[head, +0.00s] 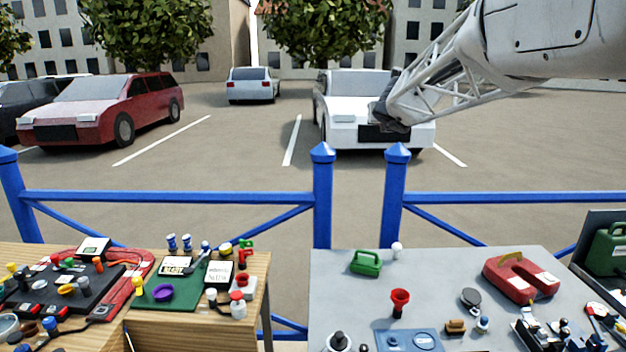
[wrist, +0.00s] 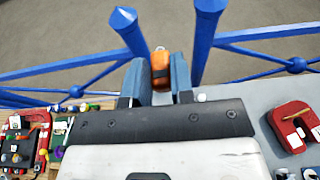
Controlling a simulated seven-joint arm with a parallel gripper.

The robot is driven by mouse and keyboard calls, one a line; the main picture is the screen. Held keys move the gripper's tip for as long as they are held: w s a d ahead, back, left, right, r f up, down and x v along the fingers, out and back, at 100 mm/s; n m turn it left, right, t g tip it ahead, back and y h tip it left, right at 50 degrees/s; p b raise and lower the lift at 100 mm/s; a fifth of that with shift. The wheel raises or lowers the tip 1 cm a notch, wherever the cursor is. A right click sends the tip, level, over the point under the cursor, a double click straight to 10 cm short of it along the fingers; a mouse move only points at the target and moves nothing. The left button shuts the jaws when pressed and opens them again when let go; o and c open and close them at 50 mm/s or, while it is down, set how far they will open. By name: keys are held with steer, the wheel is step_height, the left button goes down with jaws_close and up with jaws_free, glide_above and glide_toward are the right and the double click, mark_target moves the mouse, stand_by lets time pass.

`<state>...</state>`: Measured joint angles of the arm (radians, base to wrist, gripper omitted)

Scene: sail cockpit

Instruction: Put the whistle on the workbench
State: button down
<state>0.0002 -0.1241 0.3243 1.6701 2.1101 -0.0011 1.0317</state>
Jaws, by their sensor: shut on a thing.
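My gripper (wrist: 161,82) is shut on the whistle (wrist: 161,62), a small orange piece with a dark band, held between the two blue-grey fingers in the wrist view. In the head view my gripper (head: 392,112) is raised high, well above the tables and in front of the white car; the whistle cannot be made out there. Two work surfaces stand below: a grey-topped table (head: 340,290) at right and a wooden table (head: 180,325) at left. I cannot tell which one is the workbench.
The grey table carries a green case (head: 366,262), a red funnel (head: 400,302), a red magnet (head: 521,277) and several small things. Its left part has bare room. The wooden table is crowded. A blue fence (head: 170,197) runs behind both, with parked cars beyond.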

steer(key=shift+w+a+f, duration=0.1)
steer(key=w+a+f+n+g+y, duration=0.2)
steer(key=w+a+f+n+y, duration=0.25)
steer(key=a+f, duration=0.55)
steer(key=w+a+f+n+g+y, duration=0.2)
steer(key=w+a+f+n+y, duration=0.15)
steer(key=a+f+y, duration=0.45)
steer(key=s+a+f+n+g, duration=0.2)
steer(key=a+f+n+g, duration=0.1)
steer(key=a+f, duration=0.3)
steer(key=s+a+f+n+g+y, duration=0.1)
steer(key=s+a+f+n+g, duration=0.2)
steer(key=a+f, duration=0.4)
steer(key=s+a+f+n+g+y, duration=0.1)
steer(key=a+f+n+g, duration=0.3)
steer(key=f, duration=0.6)
steer(key=s+a, duration=0.1)
steer(key=a, duration=0.1)
steer(key=shift+s+a+g, duration=0.25)
steer(key=shift+a+g, duration=0.05)
steer(key=shift+f, duration=3.05)
